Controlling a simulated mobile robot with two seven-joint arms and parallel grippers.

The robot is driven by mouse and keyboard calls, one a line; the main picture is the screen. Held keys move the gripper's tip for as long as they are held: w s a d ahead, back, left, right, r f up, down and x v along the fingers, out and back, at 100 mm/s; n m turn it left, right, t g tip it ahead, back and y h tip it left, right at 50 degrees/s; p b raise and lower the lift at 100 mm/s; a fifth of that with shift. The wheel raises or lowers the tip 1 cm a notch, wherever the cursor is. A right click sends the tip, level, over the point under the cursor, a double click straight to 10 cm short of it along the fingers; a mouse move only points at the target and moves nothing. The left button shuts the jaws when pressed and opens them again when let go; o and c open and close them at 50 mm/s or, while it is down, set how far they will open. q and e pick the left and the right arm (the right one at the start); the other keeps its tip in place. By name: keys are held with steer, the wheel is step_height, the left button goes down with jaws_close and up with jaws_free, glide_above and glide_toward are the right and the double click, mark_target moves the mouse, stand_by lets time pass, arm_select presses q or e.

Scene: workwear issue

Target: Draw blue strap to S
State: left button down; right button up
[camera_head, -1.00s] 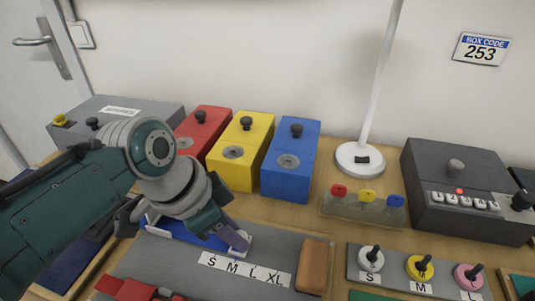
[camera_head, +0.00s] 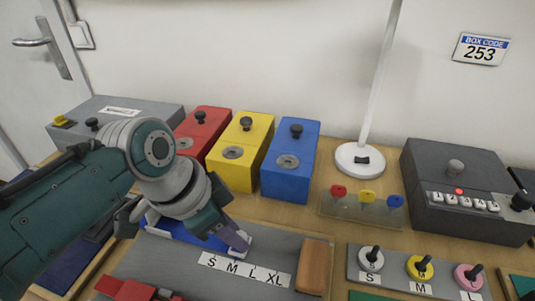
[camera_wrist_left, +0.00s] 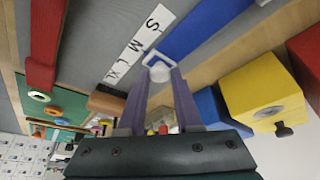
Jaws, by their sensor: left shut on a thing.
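The blue strap (camera_head: 178,230) lies along the far side of the grey board (camera_head: 190,275); it also shows in the left wrist view (camera_wrist_left: 208,28). A white loop (camera_wrist_left: 159,66) is at its end. My left gripper (camera_head: 238,242) is shut on the white loop, its purple fingers (camera_wrist_left: 160,82) on either side of it. A white label strip (camera_head: 245,268) reads S, M, L, XL. In the wrist view the loop is beside the strip, roughly level with M. My arm hides part of the strap in the head view. My right gripper is not in view.
A red strap (camera_head: 135,289) lies at the board's near side and a brown block (camera_head: 314,267) at its right end. Red (camera_head: 205,125), yellow (camera_head: 240,150) and blue (camera_head: 290,160) boxes stand behind. A lamp base (camera_head: 360,159) and coloured knobs (camera_head: 420,267) are to the right.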

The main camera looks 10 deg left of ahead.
mark_target(213, 244)
arm_select(q)
steer(key=shift+w+a, duration=0.1)
steer(key=shift+a, duration=1.85)
steer(key=c, duration=0.6)
jaws_free()
steer(key=shift+a+r+p, duration=0.1)
steer(key=shift+r+p, duration=0.25)
steer(key=p+v, duration=0.2)
steer(key=v, duration=0.7)
steer(key=shift+a+r+p, duration=0.1)
steer(key=shift+p, duration=0.2)
